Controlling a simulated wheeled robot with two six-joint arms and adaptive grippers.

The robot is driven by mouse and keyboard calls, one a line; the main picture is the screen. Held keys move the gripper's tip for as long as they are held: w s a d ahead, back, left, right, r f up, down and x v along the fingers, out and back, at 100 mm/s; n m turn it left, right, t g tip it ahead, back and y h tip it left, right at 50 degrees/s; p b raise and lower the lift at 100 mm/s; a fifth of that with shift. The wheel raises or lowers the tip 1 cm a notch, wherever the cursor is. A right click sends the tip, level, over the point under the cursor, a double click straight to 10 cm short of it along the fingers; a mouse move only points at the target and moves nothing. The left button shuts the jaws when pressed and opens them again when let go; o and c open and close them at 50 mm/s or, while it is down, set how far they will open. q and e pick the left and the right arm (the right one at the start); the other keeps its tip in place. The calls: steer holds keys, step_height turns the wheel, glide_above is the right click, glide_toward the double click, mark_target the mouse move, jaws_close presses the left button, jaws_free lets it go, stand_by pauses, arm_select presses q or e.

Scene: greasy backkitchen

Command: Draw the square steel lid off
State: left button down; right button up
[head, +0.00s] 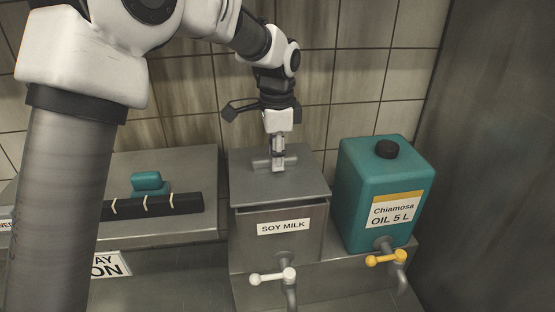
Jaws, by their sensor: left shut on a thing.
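The square steel lid (305,186) lies over the top of a steel box (250,220) labelled "SOY MILK". A darker line shows under the lid's front edge; I cannot tell whether the lid sits flush or slightly raised. My left gripper (278,165) points straight down over the middle of the lid and is shut on the lid's handle (262,163). The fingers hide part of the handle. My right gripper is not in view.
A teal oil container (358,205) with a black cap stands close on the right. A white-handled tap (272,277) and a yellow-handled tap (386,258) stick out in front. A teal object (147,182) and a black bar (180,204) lie left. A tiled wall stands behind.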

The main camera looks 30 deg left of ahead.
arm_select(q)
steer(key=shift+s+d+r, duration=0.1)
steer(key=shift+s+r, duration=0.1)
steer(key=shift+r, duration=0.55)
steer(key=shift+s+r, duration=0.15)
steer(key=shift+r, duration=0.55)
steer(key=shift+w+r, duration=0.2)
steer(key=shift+r, duration=0.55)
steer(key=shift+s+r, duration=0.1)
steer(key=shift+r, duration=0.1)
